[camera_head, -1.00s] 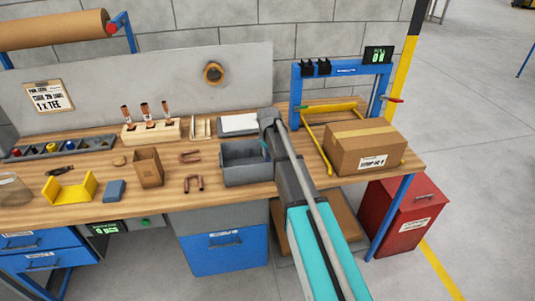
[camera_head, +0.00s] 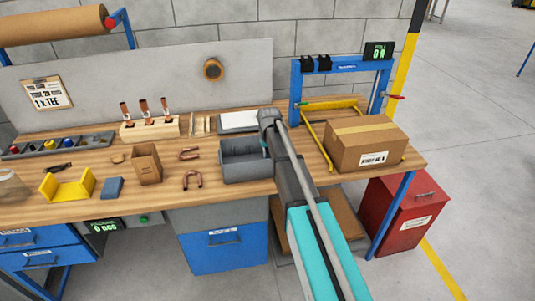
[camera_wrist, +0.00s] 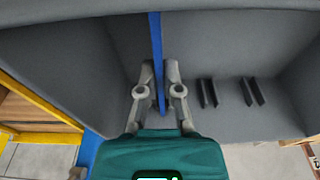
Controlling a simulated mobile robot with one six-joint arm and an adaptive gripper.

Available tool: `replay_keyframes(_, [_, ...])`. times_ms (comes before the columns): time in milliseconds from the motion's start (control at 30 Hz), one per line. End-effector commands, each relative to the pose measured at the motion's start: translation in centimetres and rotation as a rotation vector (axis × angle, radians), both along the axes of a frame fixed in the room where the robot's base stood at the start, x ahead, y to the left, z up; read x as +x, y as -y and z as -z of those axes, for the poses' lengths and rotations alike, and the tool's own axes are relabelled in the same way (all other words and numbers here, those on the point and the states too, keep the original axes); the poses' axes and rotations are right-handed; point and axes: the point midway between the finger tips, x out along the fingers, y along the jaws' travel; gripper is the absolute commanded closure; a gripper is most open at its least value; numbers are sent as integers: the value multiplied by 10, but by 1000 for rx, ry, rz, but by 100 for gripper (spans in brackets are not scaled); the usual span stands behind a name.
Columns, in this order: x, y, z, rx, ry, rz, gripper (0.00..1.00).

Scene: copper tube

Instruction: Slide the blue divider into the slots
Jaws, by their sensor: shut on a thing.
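The blue divider (camera_wrist: 156,50) shows edge-on in the wrist view, as a thin upright strip. My gripper (camera_wrist: 160,85) is shut on it, one finger on each side. The divider is within the grey bin (camera_wrist: 75,70), whose walls surround it. Pairs of dark slot ribs (camera_wrist: 208,93) stand on the bin's inner surface to the right of the divider. Whether the divider sits between ribs of its own cannot be told, as the fingers cover that spot. In the head view the grey bin (camera_head: 245,172) stands on the bench, and my arm hides its right side and the divider.
A cardboard box (camera_head: 365,143) and a blue frame with yellow bars (camera_head: 330,66) stand right of the bin. Bent copper tubes (camera_head: 192,179), a small brown box (camera_head: 146,163) and a yellow cradle (camera_head: 66,182) lie to its left. A white sheet (camera_head: 238,121) lies behind it.

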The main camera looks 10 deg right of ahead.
Motion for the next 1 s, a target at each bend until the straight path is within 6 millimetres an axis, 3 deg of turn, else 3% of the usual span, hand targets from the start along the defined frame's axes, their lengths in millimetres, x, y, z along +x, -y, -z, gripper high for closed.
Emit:
replay_keyframes(533, [0,0,11,0,0,0,100])
replay_keyframes(600, [0,0,10,0,0,0,83])
replay_keyframes(767, [0,0,10,0,0,0,54])
replay_keyframes(1000, [0,0,10,0,0,0,51])
